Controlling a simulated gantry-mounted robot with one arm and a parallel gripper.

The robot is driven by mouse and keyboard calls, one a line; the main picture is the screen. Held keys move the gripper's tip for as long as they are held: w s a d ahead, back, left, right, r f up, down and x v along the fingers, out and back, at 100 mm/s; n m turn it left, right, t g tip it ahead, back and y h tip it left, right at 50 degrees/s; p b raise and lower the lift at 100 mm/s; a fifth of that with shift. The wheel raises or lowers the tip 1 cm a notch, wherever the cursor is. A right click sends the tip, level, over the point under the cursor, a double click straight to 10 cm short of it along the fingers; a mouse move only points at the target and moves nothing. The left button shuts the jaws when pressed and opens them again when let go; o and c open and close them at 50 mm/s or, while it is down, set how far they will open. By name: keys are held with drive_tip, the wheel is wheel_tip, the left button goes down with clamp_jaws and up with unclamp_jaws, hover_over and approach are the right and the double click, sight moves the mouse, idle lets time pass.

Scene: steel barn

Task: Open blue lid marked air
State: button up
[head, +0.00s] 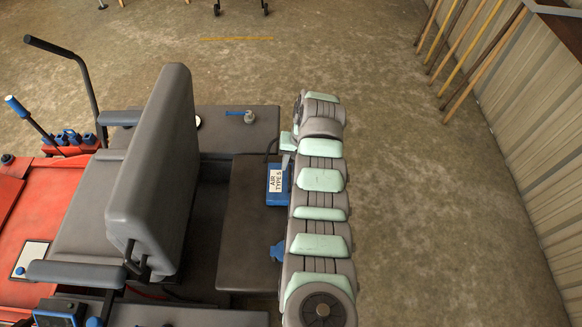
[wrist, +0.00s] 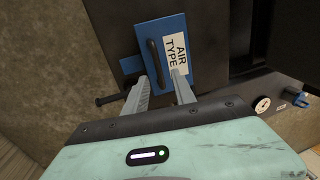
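The blue lid (head: 271,197) with a white label reading "AIR TYPE" sits on the right side of the dark box beside the seat, partly hidden by my arm. In the wrist view the lid (wrist: 186,80) looks shut and carries a dark curved handle (wrist: 153,58). My gripper (wrist: 163,77) is open, its two grey fingers pointing at the lid. The fingertips are apart, one on each side of the handle's lower end in the picture. I cannot tell whether they touch it. In the head view my gripper is mostly hidden by the arm.
The grey seat (head: 160,165) and red machine body (head: 22,215) stand to the left. A blue-handled valve (head: 246,116) sits on the dark panel behind. A dark rod (wrist: 112,98) sticks out near the left finger. Concrete floor (head: 430,230) is clear to the right.

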drive_tip(key=shift+a+f, duration=0.2)
drive_tip(key=shift+f, duration=0.65)
clamp_jaws()
idle(0.9)
